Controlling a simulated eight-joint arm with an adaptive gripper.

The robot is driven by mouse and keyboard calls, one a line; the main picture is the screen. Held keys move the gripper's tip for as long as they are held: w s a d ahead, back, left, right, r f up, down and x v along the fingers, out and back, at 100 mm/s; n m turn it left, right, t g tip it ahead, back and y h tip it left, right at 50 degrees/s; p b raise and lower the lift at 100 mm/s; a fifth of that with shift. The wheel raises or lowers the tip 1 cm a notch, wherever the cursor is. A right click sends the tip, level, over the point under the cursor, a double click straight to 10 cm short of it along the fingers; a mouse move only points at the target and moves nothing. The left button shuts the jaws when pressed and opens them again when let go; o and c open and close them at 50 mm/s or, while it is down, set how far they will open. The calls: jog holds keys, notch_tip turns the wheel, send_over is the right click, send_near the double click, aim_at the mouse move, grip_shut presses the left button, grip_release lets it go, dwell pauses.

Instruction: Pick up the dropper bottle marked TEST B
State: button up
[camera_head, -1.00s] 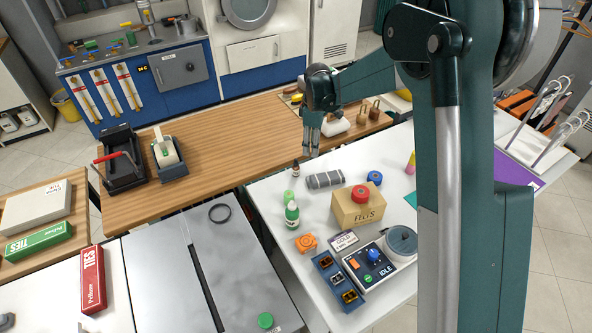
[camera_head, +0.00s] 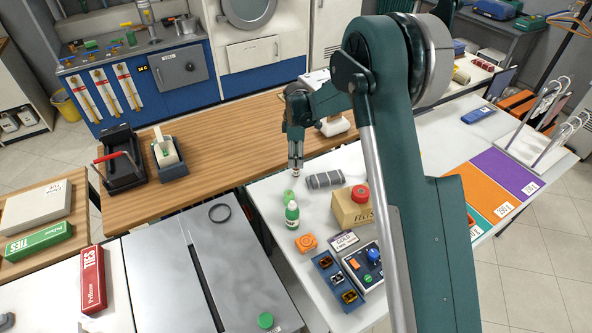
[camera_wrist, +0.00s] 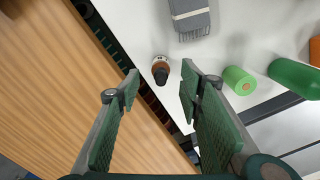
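A small brown dropper bottle (camera_wrist: 160,66) with a dark cap stands upright near the white table's edge. Any lettering on its label is too small to read. In the wrist view it appears between the tips of my open gripper (camera_wrist: 160,80), with clear space on both sides. In the head view my gripper (camera_head: 295,160) points down, its tips right above or around the bottle (camera_head: 296,173), which is mostly hidden. I cannot tell the exact height gap.
A cardboard box (camera_head: 352,208) is further right. The wooden counter (camera_head: 225,140) behind is largely clear.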

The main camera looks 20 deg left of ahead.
aim_at(296, 170)
jog(key=shift+f, duration=1.25)
jog(key=shift+f, duration=2.6)
jog(key=c, duration=1)
